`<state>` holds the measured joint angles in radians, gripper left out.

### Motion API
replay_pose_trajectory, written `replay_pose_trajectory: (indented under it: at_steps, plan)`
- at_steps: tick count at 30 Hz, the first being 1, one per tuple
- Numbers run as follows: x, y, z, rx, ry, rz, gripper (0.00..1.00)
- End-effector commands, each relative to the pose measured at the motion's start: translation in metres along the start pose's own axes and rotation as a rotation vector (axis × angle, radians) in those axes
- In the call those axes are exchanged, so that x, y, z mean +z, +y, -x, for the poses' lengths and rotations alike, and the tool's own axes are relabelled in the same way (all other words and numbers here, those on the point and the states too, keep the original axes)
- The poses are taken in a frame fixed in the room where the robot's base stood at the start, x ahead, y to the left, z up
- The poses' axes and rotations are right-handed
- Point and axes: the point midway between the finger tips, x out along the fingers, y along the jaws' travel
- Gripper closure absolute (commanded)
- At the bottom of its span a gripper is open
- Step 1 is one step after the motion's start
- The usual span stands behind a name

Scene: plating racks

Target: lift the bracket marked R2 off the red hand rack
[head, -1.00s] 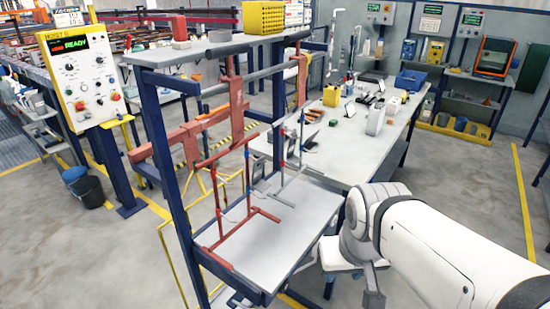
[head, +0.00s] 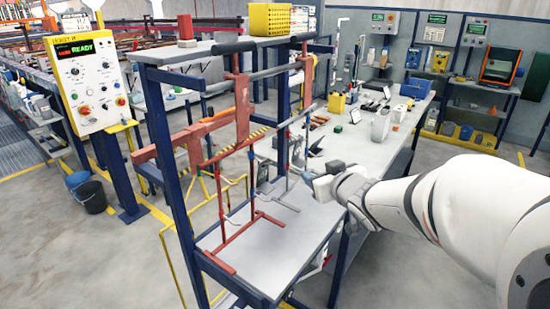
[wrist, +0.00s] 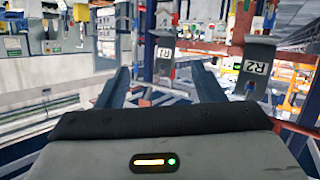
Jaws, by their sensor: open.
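The red hand rack (head: 222,200) stands on the light shelf in the head view, with a grey rack (head: 282,160) beside it. In the wrist view, the grey bracket marked R2 (wrist: 257,68) hangs at a red upright (wrist: 242,24), right of my right finger. Another grey bracket, marked R1 (wrist: 165,50), shows ahead between my fingers. My gripper (wrist: 160,72) is open and empty, its fingers wide apart. In the head view my gripper (head: 320,180) is right of both racks. The bracket labels cannot be read there.
A dark blue frame (head: 165,160) with an upper shelf (head: 205,50) encloses the racks' shelf (head: 285,250). Behind is a long bench (head: 345,150) with small items. The hoist panel (head: 88,80) stands at left. Shelf space is bare right of the racks.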

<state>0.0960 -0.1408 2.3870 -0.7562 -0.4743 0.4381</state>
Motion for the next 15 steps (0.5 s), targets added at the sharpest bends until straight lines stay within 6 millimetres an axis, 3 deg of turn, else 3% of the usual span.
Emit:
replay_pose_trajectory:
  at_steps: [3,9,15]
  plan:
    - [-0.008,-0.03,-0.018,-0.192,0.141,0.008,0.38]
    - [-0.015,-0.074,-0.016,-0.481,0.286,-0.021,0.38]
    - [-0.016,-0.093,-0.009,-0.623,0.336,-0.048,0.38]
